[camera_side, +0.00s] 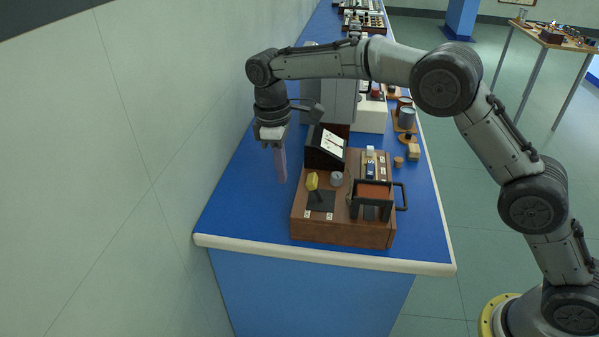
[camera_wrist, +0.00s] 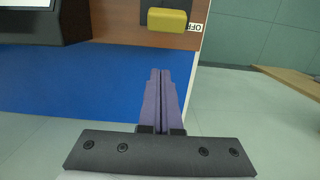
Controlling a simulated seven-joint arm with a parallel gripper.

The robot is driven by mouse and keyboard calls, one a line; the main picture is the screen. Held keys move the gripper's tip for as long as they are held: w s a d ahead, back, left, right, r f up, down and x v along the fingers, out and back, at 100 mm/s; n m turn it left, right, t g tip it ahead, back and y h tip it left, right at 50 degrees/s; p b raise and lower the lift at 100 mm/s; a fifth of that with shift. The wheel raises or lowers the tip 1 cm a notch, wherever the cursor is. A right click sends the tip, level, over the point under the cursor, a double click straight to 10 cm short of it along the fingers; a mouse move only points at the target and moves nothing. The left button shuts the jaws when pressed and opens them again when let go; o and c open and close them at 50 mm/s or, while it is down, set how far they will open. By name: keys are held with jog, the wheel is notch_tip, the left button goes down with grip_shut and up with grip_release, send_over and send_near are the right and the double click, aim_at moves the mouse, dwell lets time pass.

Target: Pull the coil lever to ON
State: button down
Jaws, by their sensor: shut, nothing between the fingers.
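The coil lever has a yellow handle (camera_side: 312,181) on a dark plate (camera_side: 322,203), at the front left of a wooden instrument box (camera_side: 340,232). It leans to the left in the side view. In the wrist view the yellow handle (camera_wrist: 168,22) is at the top, beside a white label reading OFF (camera_wrist: 195,27). My gripper (camera_side: 282,180) points down just left of the box, to the left of the handle and apart from it. In the wrist view its purple fingers (camera_wrist: 160,73) are pressed together and empty, with a gap to the handle. The small labels in the side view are unreadable.
The box also carries a black sloped panel (camera_side: 326,147), a grey knob (camera_side: 336,179) and a dark framed coil (camera_side: 372,198) with a side handle. A grey cabinet (camera_side: 334,95) stands behind. The blue bench top (camera_side: 245,195) is clear left of the box.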

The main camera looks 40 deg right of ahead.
aim_at(316, 189)
jog(key=shift+s+d+f, duration=0.2)
jog(key=shift+s+d, duration=1.15)
jog(key=shift+d, duration=0.05)
jog(key=shift+s+d+r+t+y, duration=0.1)
jog(key=shift+s+r+t+y, duration=0.05)
jog(key=shift+t+y, duration=0.15)
